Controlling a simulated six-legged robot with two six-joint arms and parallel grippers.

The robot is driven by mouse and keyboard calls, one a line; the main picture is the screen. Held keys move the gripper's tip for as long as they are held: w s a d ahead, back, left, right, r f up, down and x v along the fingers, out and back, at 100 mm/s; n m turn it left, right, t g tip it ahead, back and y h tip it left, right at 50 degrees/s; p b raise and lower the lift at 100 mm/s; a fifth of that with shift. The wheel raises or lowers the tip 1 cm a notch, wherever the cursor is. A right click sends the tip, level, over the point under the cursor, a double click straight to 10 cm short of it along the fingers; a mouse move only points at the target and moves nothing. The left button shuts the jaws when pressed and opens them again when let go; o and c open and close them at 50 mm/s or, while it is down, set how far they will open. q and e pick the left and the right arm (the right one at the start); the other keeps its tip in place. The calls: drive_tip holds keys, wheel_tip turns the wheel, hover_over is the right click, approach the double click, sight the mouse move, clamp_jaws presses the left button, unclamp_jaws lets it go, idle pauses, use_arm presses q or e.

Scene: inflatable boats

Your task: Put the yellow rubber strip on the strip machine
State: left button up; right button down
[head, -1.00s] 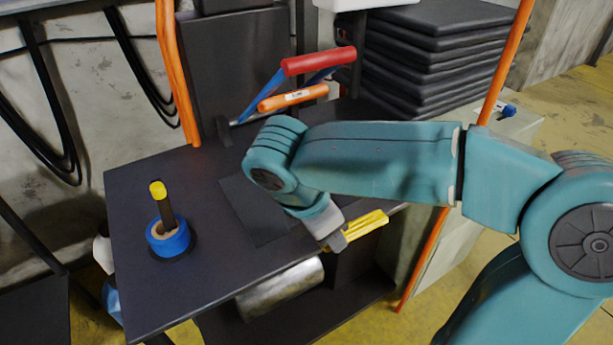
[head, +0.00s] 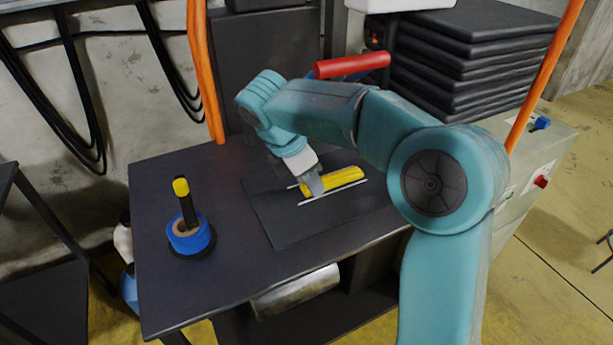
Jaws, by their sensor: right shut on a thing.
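The yellow rubber strip (head: 345,177) is in the head view, near the middle. My right gripper (head: 315,186) is shut on its left end. The strip is over the dark square plate (head: 290,226) on the black table, between two thin pale lines. I cannot tell whether the strip touches the plate. The black table (head: 165,285) with its tall dark back panel (head: 266,70) appears to be the strip machine. My left gripper is not in view.
A blue tape roll (head: 190,238) on a dark post with a yellow top stands at the table's left. A red-handled tool (head: 350,65) is behind my arm. Black slabs (head: 470,60) are stacked at the back right. The table's front left is clear.

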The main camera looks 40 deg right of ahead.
drive_tip(key=shift+w+d, duration=0.2)
drive_tip(key=shift+w, duration=0.3)
drive_tip(key=shift+w+d, duration=0.15)
drive_tip(key=shift+w, duration=0.3)
drive_tip(key=shift+f+b, duration=0.3)
drive_tip(key=shift+f, duration=0.6)
drive_tip(key=shift+s+r, duration=0.1)
drive_tip(key=shift+r, duration=0.05)
drive_tip(key=c, duration=1.1)
unclamp_jaws()
drive_tip(key=shift+f, duration=0.2)
drive_tip(key=o, duration=0.3)
